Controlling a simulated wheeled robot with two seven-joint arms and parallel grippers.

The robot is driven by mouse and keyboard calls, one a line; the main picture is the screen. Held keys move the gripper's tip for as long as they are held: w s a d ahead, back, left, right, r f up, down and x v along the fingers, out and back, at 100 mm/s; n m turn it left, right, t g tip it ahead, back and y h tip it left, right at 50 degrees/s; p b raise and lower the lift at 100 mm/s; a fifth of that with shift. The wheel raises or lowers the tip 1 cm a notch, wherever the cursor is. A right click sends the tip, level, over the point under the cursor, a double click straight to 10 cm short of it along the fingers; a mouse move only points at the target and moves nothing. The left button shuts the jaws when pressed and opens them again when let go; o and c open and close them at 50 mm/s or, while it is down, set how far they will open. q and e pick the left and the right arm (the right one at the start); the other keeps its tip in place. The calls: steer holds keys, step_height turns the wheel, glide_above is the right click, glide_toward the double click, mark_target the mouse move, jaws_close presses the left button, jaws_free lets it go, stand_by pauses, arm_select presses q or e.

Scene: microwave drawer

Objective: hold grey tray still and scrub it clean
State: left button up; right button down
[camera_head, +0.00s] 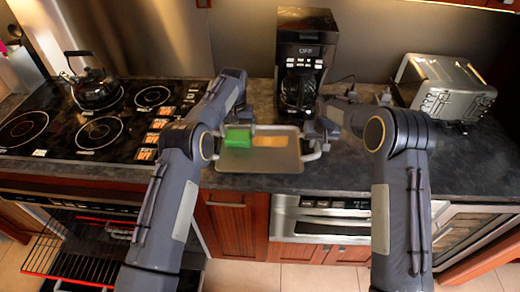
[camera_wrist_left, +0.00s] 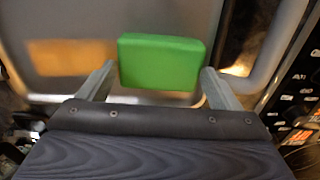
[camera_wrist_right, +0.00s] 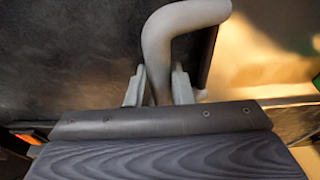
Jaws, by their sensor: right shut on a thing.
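The grey tray (camera_head: 261,161) lies on the dark counter, with an orange-yellow stain (camera_head: 270,141) on its surface. A green sponge (camera_head: 238,138) is at the tray's left part; it also shows in the left wrist view (camera_wrist_left: 160,62). My left gripper (camera_wrist_left: 159,70) is open, with one finger at each side of the sponge. A firm grip on it does not show. My right gripper (camera_wrist_right: 158,85) is shut on the tray's right handle (camera_wrist_right: 185,17). In the head view the fingertips are mostly hidden or too small to see.
A black coffee maker (camera_head: 303,60) stands right behind the tray. A silver toaster oven (camera_head: 443,88) is at the back right. The cooktop (camera_head: 95,125) with a black kettle (camera_head: 94,88) is at left. The counter right of the tray is clear.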

arm_select(q)
steer(key=c, duration=0.9)
steer(key=shift+f, duration=0.15)
steer(key=shift+d, duration=0.1)
